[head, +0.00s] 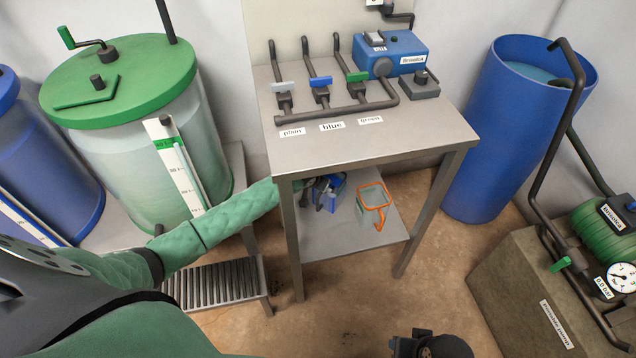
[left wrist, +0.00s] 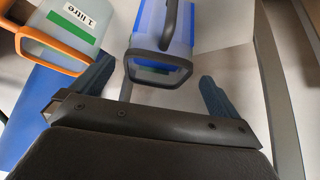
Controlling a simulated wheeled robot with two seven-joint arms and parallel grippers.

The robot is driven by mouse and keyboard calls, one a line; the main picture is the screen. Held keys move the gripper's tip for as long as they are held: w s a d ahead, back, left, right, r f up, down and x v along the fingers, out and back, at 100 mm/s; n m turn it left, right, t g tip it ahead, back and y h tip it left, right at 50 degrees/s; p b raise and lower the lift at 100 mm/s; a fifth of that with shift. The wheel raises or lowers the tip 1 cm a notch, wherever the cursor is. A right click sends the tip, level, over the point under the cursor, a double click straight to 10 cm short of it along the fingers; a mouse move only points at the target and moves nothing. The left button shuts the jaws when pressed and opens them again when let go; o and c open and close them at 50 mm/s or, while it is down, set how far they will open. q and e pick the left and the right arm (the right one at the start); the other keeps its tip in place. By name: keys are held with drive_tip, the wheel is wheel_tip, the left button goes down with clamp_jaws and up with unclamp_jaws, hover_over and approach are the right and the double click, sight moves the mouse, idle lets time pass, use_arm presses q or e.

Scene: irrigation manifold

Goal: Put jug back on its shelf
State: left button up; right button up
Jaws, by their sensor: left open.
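A blue jug (head: 330,199) with a dark handle is on the lower shelf (head: 345,237) of the metal table. A clear jug (head: 371,217) with an orange rim and handle stands just right of it. My left gripper (head: 312,190) reaches under the tabletop at the blue jug, partly hidden by the table leg. In the left wrist view, the blue jug (left wrist: 180,35) has its dark handle between the two open fingers, with gaps on both sides. The clear jug (left wrist: 65,30), labelled "1 litre", is at upper left. A dark part, seemingly my right gripper (head: 430,346), is cut off at the bottom edge.
The tabletop (head: 420,135) carries pipes with plain, blue and green valves and a blue pump box (head: 392,55). Table legs flank the shelf. A green-lidded tank (head: 130,120) stands left and a blue barrel (head: 500,140) right.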

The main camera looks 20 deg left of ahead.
use_arm(q)
drive_tip(key=shift+v, duration=1.4)
drive_tip(key=shift+f, duration=0.1)
